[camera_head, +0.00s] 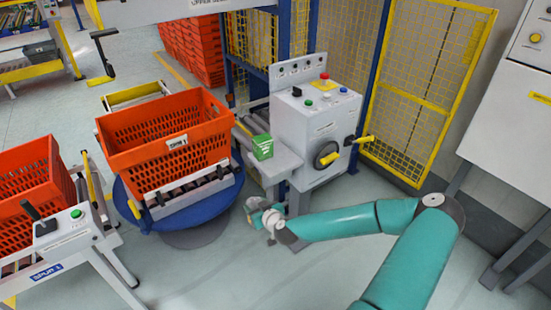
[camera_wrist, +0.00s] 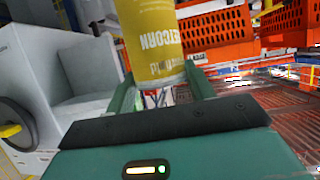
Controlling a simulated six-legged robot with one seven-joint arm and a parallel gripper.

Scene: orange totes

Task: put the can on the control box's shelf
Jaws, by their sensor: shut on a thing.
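A yellow can (camera_wrist: 150,35) with white lettering stands between the fingers of my gripper (camera_wrist: 162,85) in the wrist view, and the gripper is shut on it. Its top is cut off by the frame. In the head view my gripper (camera_head: 258,208) is low, in front of and below the shelf, and I cannot clearly make out the can there. In the wrist view the control box (camera_wrist: 35,75) is left of the can.
A small green carton (camera_head: 262,147) is at the shelf's left end. An orange tote (camera_head: 165,150) stands on a blue round turntable (camera_head: 190,215) left of the shelf. Another orange tote (camera_head: 35,185) is at far left. A yellow mesh fence (camera_head: 425,85) is behind. The shelf's middle looks clear.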

